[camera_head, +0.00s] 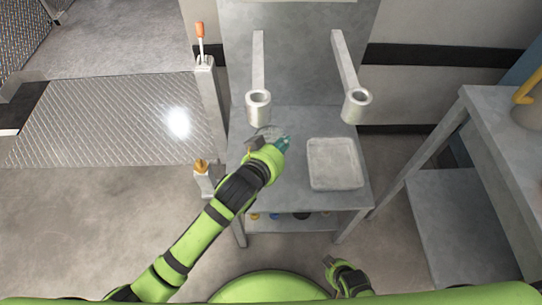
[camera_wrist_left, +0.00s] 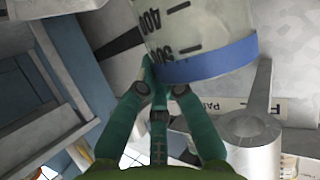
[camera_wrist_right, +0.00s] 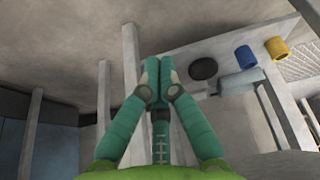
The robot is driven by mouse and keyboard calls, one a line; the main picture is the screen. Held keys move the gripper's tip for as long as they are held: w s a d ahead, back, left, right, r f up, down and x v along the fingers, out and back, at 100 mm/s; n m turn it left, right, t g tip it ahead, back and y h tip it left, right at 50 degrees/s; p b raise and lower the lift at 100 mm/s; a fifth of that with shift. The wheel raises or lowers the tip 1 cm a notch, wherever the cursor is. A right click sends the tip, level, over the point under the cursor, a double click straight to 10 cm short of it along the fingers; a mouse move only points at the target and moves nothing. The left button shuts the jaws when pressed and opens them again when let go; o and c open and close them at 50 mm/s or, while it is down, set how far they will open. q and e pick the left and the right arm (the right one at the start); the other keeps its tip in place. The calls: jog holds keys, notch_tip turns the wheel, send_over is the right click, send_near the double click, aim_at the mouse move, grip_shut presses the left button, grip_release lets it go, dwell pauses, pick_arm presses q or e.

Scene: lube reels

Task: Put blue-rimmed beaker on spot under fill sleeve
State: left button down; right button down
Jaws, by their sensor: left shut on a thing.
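The blue-rimmed beaker (camera_wrist_left: 190,30) is clear, with a blue band and the marks 400 and 500. My left gripper (camera_wrist_left: 160,85) is shut on it, and it fills the top of the left wrist view. In the head view my left gripper (camera_head: 276,143) is over the grey bench, just below the left sleeve (camera_head: 258,108) in the picture, and largely hides the beaker. A second sleeve (camera_head: 356,104) hangs from the right bracket. One sleeve also shows in the left wrist view (camera_wrist_left: 251,129), beside a partly hidden label. My right gripper (camera_wrist_right: 158,72) is shut and empty, low in front of the bench.
A square grey pad (camera_head: 334,164) occupies the bench's right side. An orange-handled lever (camera_head: 200,45) stands on a post left of the bench. The lower shelf holds several coloured round items, including a blue one (camera_wrist_right: 245,56) and a yellow one (camera_wrist_right: 277,47). A table (camera_head: 500,110) stands at right.

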pick_arm(q)
jog(key=shift+w+a+f+b, duration=0.1)
jog(key=shift+a+f+b, duration=0.25)
jog(key=shift+f, duration=0.55)
jog(key=shift+w+a+f+b, duration=0.15)
jog(key=shift+a+f, duration=0.3)
jog(key=shift+f, duration=0.5)
jog(key=shift+w+a+f+b, duration=0.1)
jog(key=shift+a+f+b, duration=0.25)
jog(key=shift+f, duration=0.55)
pick_arm(e)
jog(key=shift+s+a+r+g, duration=0.2)
jog(key=shift+s+r+g, duration=0.05)
jog(key=shift+s+g, duration=0.15)
pick_arm(q)
jog(key=shift+f, duration=0.15)
jog(key=c, duration=1.4)
grip_release()
jog(key=shift+o, duration=0.2)
